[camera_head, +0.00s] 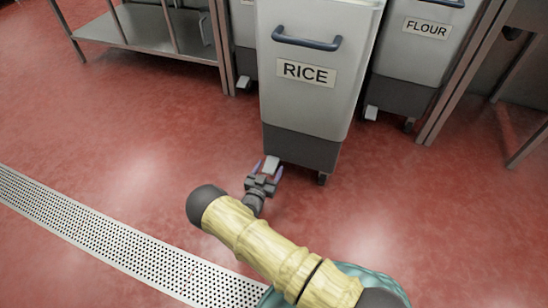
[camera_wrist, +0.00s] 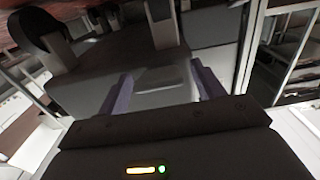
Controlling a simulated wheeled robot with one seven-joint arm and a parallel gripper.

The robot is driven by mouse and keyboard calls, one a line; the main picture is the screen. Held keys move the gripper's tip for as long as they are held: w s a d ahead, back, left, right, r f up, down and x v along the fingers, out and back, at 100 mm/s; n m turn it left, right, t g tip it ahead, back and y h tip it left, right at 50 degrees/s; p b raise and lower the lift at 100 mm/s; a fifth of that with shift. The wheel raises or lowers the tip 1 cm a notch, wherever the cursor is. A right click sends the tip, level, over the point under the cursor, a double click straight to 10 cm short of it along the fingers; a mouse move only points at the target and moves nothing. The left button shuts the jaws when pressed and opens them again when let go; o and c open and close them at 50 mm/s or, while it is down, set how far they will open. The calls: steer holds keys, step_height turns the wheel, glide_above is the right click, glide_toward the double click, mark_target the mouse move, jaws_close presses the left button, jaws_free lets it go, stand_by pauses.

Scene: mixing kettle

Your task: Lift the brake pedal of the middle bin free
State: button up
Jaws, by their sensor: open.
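The middle bin (camera_head: 310,85) is light grey with a dark base, labelled RICE, and stands upright on the red floor. Its brake pedal (camera_head: 271,162) is a small pale tab low at the front left of the base. My gripper (camera_head: 267,172) is open, low at the pedal, with one finger on each side of it. In the wrist view, my fingers (camera_wrist: 162,88) stand apart with a pale grey piece, which looks like the pedal (camera_wrist: 161,78), between them. I cannot tell whether either finger touches it. The pedal's underside is hidden.
The FLOUR bin (camera_head: 418,50) stands behind on the right, with its own pale pedal (camera_head: 371,112). Another bin (camera_head: 244,30) shows partly on the left, also with a pedal (camera_head: 243,82). A steel table stands at the back left. A floor drain grate (camera_head: 100,235) crosses the open floor.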

steer(key=shift+w, duration=0.15)
steer(key=shift+b+x, duration=0.3)
steer(key=shift+x, duration=0.5)
steer(key=shift+d, duration=0.1)
steer(key=shift+c, duration=0.5)
